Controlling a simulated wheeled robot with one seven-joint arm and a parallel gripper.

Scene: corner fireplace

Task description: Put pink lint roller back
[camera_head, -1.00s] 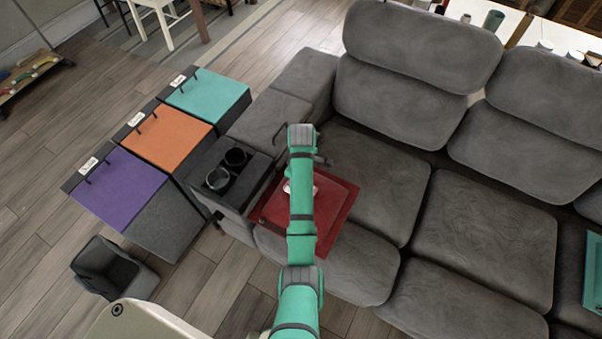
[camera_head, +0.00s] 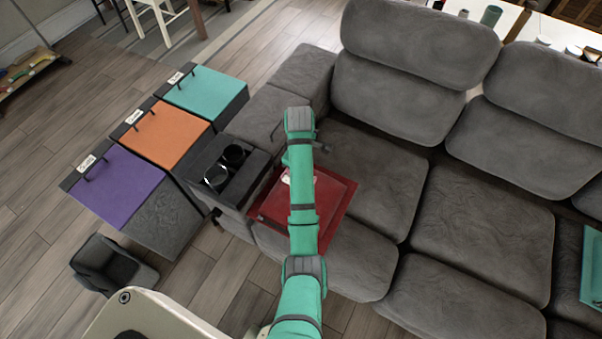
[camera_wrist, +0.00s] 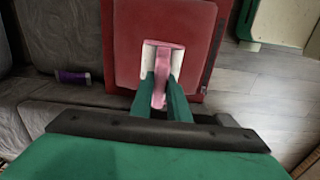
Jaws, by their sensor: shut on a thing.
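The pink lint roller (camera_wrist: 160,90) has a white and pink head and a pink handle. In the wrist view my gripper (camera_wrist: 162,98) is shut on its handle, with a green finger on each side. The roller is in front of a red tray-like panel (camera_wrist: 122,50); I cannot tell whether they touch. In the head view the red panel (camera_head: 335,205) lies on the left sofa seat. There my arm hides my fingers and most of the roller; only a small pale patch shows beside the arm.
Left of the sofa (camera_head: 395,180) stand lidded bins in purple (camera_head: 120,190), orange (camera_head: 165,138) and teal (camera_head: 207,98). A dark cup holder (camera_head: 205,160) lies between. An open grey bin (camera_head: 110,265) stands on the floor. A purple object (camera_wrist: 73,78) lies on the sofa.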

